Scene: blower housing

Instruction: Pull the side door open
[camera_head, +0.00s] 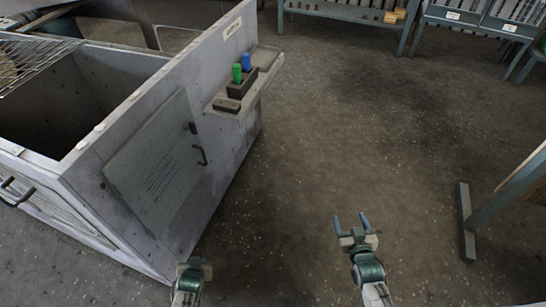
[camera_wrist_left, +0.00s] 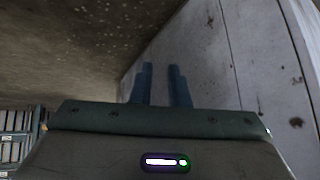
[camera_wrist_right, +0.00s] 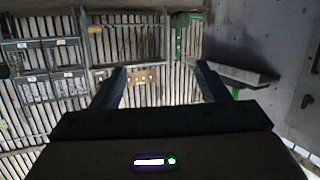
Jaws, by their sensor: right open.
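The side door (camera_head: 150,165) is a grey panel with printed lines on the housing's (camera_head: 225,140) near side wall. It appears shut against that wall. A dark curved handle (camera_head: 201,154) is on its right side, with a small dark latch above it. My left gripper (camera_head: 193,266) is low in front of the housing, below the door. Its fingers (camera_wrist_left: 160,75) show a narrow gap with nothing between them, beside a grey wall. My right gripper (camera_head: 350,221) is wide open and empty over bare floor, right of the housing and well apart from the door. Its spread fingers show in the right wrist view (camera_wrist_right: 160,80).
Another handle (camera_head: 15,190) is at the far left. Shelving (camera_head: 350,12) stands at the back and a metal stand (camera_head: 467,220) at right. The floor between is clear.

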